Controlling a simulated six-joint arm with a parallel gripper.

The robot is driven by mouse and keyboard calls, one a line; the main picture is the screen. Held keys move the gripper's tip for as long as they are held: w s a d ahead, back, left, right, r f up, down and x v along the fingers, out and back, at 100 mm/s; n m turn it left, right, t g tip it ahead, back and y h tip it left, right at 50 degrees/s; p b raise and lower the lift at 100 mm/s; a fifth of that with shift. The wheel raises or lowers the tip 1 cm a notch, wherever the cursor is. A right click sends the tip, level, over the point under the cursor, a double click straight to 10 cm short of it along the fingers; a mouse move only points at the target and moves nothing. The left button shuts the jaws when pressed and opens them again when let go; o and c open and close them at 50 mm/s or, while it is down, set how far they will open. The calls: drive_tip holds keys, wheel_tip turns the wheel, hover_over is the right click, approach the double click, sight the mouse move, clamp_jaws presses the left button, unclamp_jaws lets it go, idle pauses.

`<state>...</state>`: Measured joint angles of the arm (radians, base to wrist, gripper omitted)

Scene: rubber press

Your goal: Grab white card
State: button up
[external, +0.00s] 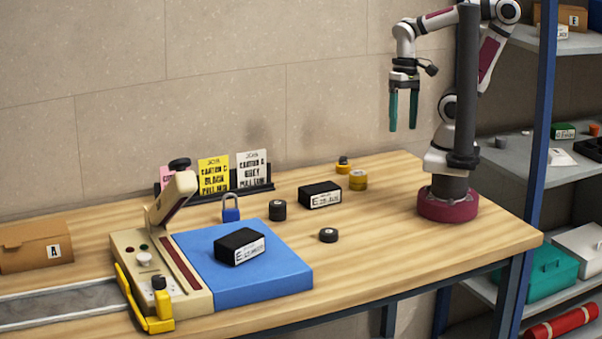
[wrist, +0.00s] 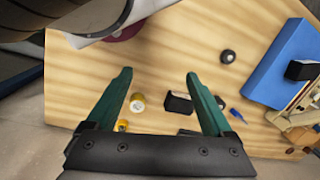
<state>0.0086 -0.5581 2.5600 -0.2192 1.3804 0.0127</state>
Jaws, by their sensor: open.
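The white card (external: 252,170), with dark printed text, stands upright in a dark card holder (external: 250,192) at the back of the table in the external view. It is the rightmost card, beside a yellow card (external: 214,176) and a partly hidden pink card (external: 168,177). My gripper (external: 403,128) is open and empty, its green fingers pointing down, high above the table and well to the right of the card. In the wrist view my gripper (wrist: 158,75) also shows open, with nothing between its fingers. I cannot make out the white card in the wrist view.
A black labelled box (external: 320,194), yellow rolls (external: 358,180), black rolls (external: 278,210) and a blue padlock (external: 231,208) stand near the holder. A beige press (external: 165,265) and a blue pad (external: 275,277) with another black box (external: 240,246) are in front.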

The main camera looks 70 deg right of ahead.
sight(252, 170)
drive_tip(key=c, duration=0.7)
drive_tip(key=w+d+f+n+t+h, duration=0.1)
drive_tip(key=w+d+n+t, duration=0.15)
drive_tip(key=w+d, duration=0.45)
drive_tip(key=w+d+f+n+t+h, duration=0.1)
drive_tip(key=w+d+t+h, duration=0.2)
drive_tip(key=w, duration=0.8)
drive_tip(key=w+d+f+n+t, duration=0.1)
drive_tip(key=w+d+n+t, duration=0.1)
drive_tip(key=w+d, duration=0.55)
drive_tip(key=shift+c, duration=0.2)
drive_tip(key=w+a+f+n+t+y, duration=0.35)
drive_tip(key=w+a+n+y, duration=0.2)
drive_tip(key=w+y, duration=0.2)
drive_tip(key=a+n+y, duration=0.1)
drive_tip(key=s+a+f+n+g+y, duration=0.1)
drive_tip(key=s+a+n+y, duration=0.1)
drive_tip(key=y, duration=0.1)
drive_tip(key=shift+f+n, duration=0.3)
drive_tip(key=shift+f, duration=0.1)
drive_tip(key=x, duration=1.5)
drive_tip(key=shift+s+a+f, duration=0.15)
drive_tip(key=shift+a+f, duration=0.05)
drive_tip(key=shift+f, duration=0.1)
drive_tip(key=shift+c, duration=0.3)
